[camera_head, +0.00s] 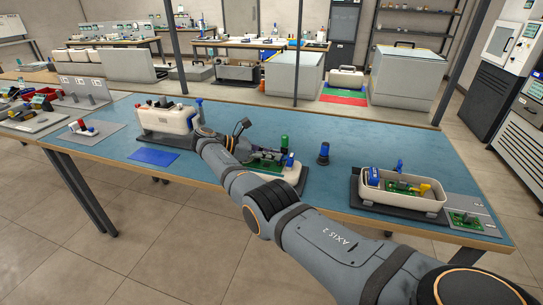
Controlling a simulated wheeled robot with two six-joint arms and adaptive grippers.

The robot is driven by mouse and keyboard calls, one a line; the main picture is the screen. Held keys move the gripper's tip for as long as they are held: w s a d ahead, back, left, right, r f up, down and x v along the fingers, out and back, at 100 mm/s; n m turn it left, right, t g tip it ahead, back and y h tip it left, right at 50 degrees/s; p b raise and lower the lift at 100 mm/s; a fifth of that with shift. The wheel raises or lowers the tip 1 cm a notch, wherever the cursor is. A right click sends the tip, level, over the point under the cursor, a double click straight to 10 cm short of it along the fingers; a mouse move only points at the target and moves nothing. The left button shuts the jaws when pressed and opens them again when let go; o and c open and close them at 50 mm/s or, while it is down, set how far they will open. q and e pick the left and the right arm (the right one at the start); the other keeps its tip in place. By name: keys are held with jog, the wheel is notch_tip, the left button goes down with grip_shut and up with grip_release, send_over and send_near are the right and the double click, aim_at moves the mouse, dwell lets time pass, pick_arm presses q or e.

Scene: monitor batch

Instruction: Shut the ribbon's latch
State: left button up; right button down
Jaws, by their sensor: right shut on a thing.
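My right arm comes in from the lower right and bends back over the blue table. My right gripper (246,148) is at the left end of a green circuit board (266,164) and points towards it. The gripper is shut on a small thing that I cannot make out. The board lies in a pale housing (291,177) on a dark base, with a green part (284,142) and a blue part beside it. The ribbon and its latch are too small, or hidden by my gripper and arm, to tell apart. My left gripper is not in view.
A white housing (165,121) with coloured parts stands at the back left, behind a flat blue pad (154,157). A pale tray (405,200) with another board is at the right. The table (370,138) is clear behind it.

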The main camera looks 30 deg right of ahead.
jog(key=shift+f, duration=0.15)
jog(key=c, duration=1.7)
grip_release()
jog(key=shift+d, duration=0.1)
notch_tip(320, 180, up, 10)
jog(key=shift+o, duration=0.2)
